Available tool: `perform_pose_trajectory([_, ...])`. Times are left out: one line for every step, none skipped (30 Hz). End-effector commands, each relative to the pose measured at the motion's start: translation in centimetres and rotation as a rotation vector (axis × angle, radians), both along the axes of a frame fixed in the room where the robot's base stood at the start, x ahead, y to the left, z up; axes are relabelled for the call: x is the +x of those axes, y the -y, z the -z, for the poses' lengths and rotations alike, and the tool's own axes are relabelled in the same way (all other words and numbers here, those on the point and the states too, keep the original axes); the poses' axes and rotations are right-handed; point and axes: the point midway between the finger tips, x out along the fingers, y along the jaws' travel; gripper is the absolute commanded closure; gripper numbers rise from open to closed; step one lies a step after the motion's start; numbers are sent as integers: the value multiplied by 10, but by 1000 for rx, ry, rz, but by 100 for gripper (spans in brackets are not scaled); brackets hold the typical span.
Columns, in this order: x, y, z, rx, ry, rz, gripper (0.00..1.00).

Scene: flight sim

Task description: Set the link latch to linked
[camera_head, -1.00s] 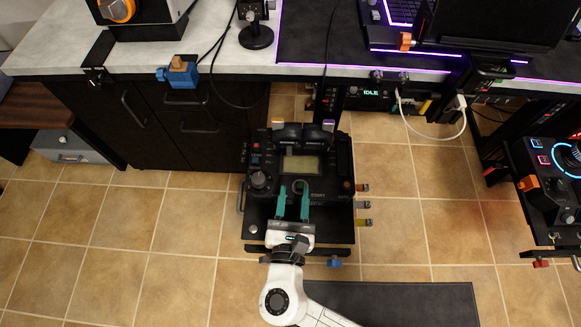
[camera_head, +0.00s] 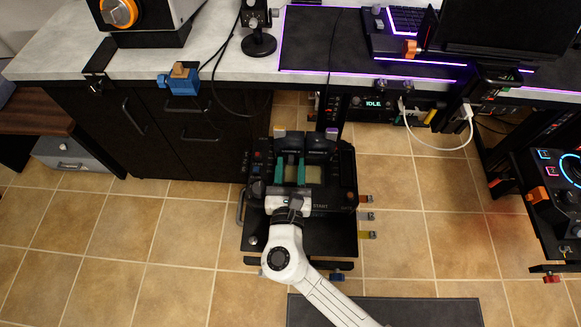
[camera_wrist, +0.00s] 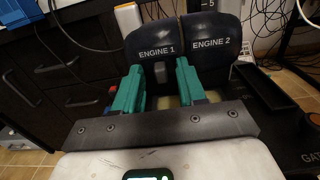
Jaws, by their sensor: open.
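Two dark throttle levers, ENGINE 1 (camera_wrist: 152,46) on the left and ENGINE 2 (camera_wrist: 211,42) on the right, stand side by side in the wrist view. A small grey block (camera_wrist: 161,72), perhaps the link latch, shows low between them; its setting cannot be told. In the head view the levers (camera_head: 318,146) top the black console (camera_head: 335,190). My gripper (camera_head: 290,160) is open, its two teal fingers pointing at the levers. In the wrist view the fingers (camera_wrist: 159,66) stand either side of the grey block, with nothing seen between them in their grasp.
The console's pale screen (camera_head: 314,174) lies partly behind my fingers. Coloured tabs (camera_head: 367,216) stick out at the console's right side. A dark cabinet (camera_head: 165,135) and worktop stand beyond at the left. A cable (camera_head: 440,150) hangs at the right. Tiled floor is open on both sides.

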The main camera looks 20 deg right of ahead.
Motion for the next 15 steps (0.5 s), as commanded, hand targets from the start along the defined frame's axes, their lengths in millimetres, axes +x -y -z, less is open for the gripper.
perform_pose_trajectory([1,0,0,0,0,0,60])
perform_pose_trajectory([1,0,0,0,0,0,60])
perform_pose_trajectory([1,0,0,0,0,0,60])
perform_pose_trajectory([1,0,0,0,0,0,60])
perform_pose_trajectory([1,0,0,0,0,0,60])
perform_pose_trajectory([1,0,0,0,0,0,60])
perform_pose_trajectory([1,0,0,0,0,0,60])
perform_pose_trajectory([1,0,0,0,0,0,62])
perform_pose_trajectory([1,0,0,0,0,0,66])
perform_pose_trajectory([1,0,0,0,0,0,69])
perform_pose_trajectory([0,0,0,0,0,0,72])
perform_pose_trajectory([0,0,0,0,0,0,76])
perform_pose_trajectory([0,0,0,0,0,0,79])
perform_pose_trajectory([0,0,0,0,0,0,82])
perform_pose_trajectory([0,0,0,0,0,0,85])
